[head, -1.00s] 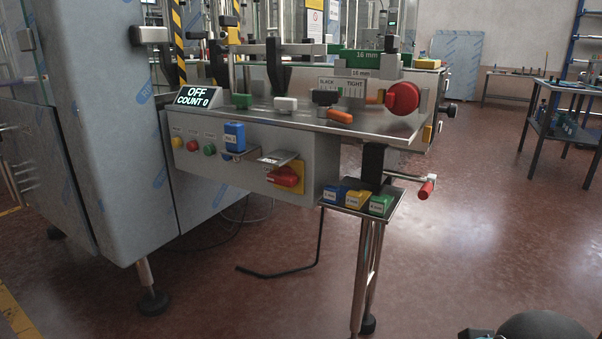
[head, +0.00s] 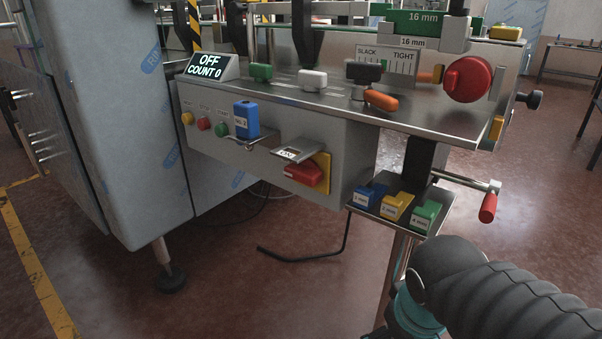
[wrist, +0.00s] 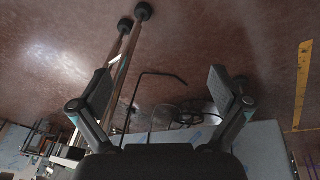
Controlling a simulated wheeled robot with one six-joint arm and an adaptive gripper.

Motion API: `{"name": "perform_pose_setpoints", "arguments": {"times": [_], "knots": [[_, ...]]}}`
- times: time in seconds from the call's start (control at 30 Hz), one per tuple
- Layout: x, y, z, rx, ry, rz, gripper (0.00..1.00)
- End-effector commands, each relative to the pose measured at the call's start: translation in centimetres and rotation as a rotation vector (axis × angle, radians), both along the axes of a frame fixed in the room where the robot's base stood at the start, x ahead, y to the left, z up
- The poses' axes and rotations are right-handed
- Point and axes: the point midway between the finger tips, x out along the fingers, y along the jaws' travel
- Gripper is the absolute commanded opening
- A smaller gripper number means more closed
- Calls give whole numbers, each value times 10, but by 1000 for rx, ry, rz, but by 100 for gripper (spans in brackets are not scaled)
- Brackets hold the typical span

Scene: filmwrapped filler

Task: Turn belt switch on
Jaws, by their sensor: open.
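A red switch handle (head: 304,174) sits on a yellow plate (head: 323,165) on the front of the grey control box. A small metal flap (head: 290,151) with a dark label juts out just above it. The display (head: 206,66) reads OFF, COUNT 0. My gripper (wrist: 161,88) is open and empty in the wrist view, its two fingers spread over the floor. My arm shows at the lower right of the head view, but the gripper itself is out of that view. The switch cannot be made out in the wrist view.
A blue padlock-like block (head: 246,119) hangs left of the flap, beside yellow, red and green buttons (head: 203,124). A small tray (head: 392,225) holds blue, yellow and green blocks. A red-handled crank (head: 488,207) sticks out right. A bent black rod (head: 318,256) is below the box.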

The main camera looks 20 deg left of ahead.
Motion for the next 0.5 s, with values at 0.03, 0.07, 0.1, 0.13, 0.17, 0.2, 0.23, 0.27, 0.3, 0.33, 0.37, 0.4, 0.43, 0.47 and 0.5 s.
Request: {"name": "perform_pose_setpoints", "arguments": {"times": [0.03, 0.07, 0.1, 0.13, 0.17, 0.2, 0.23, 0.27, 0.3, 0.33, 0.37, 0.4, 0.43, 0.47, 0.5], "knots": [[1, 15, -4, -49, 21, 86, 100], [2, 22, -6, -80, 30, 136, 100], [4, 31, -9, -125, 38, 202, 100], [5, 38, -10, -162, 44, 254, 100], [6, 45, -12, -201, 50, 309, 100], [8, 55, -14, -254, 53, 380, 100], [10, 62, -15, -300, 56, 438, 100], [12, 70, -16, -344, 55, 496, 100], [14, 80, -17, -411, 54, 575, 100], [17, 88, -17, -462, 49, 635, 100], [19, 96, -16, -519, 45, 697, 100], [22, 108, -15, -596, 37, 779, 100], [25, 117, -14, -659, 28, 843, 100], [28, 128, -12, -727, 17, 908, 100], [33, 142, -8, -825, 0, 994, 100]]}}
